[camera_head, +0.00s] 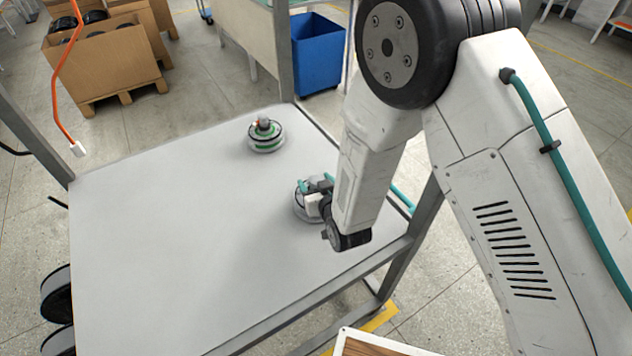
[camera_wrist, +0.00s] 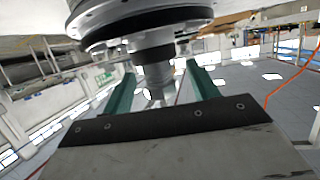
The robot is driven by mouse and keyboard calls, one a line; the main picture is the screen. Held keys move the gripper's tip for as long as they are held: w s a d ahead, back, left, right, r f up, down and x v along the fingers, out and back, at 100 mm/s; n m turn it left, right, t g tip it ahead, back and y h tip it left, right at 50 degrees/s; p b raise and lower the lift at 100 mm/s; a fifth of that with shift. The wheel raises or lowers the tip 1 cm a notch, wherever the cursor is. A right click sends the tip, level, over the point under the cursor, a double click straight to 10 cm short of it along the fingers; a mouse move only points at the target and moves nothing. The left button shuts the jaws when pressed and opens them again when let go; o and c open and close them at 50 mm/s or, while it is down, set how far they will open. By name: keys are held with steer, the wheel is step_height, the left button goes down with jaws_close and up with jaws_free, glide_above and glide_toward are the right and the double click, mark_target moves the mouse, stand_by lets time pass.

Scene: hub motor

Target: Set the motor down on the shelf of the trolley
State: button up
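The trolley's grey top shelf (camera_head: 150,250) fills the middle of the head view. One motor (camera_head: 301,207), a pale disc with a dark upper part, sits near the shelf's right edge and appears to rest on it. My gripper (camera_head: 318,184) is at this motor and hides part of it. In the wrist view the motor (camera_wrist: 150,42) is at the top, its stub shaft between my gripper's teal fingers (camera_wrist: 160,80). The fingers look open, with a visible gap beside the shaft. A second motor (camera_head: 265,143) with a green band stands upright near the shelf's far edge.
A trolley post (camera_head: 30,135) rises at the left, and an orange cable (camera_head: 58,90) with a white plug hangs there. A blue bin (camera_head: 318,55) and cardboard boxes (camera_head: 105,65) stand behind. The left and front of the shelf are clear.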

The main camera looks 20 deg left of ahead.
steer(key=shift+r, duration=0.1)
steer(key=v, duration=1.2)
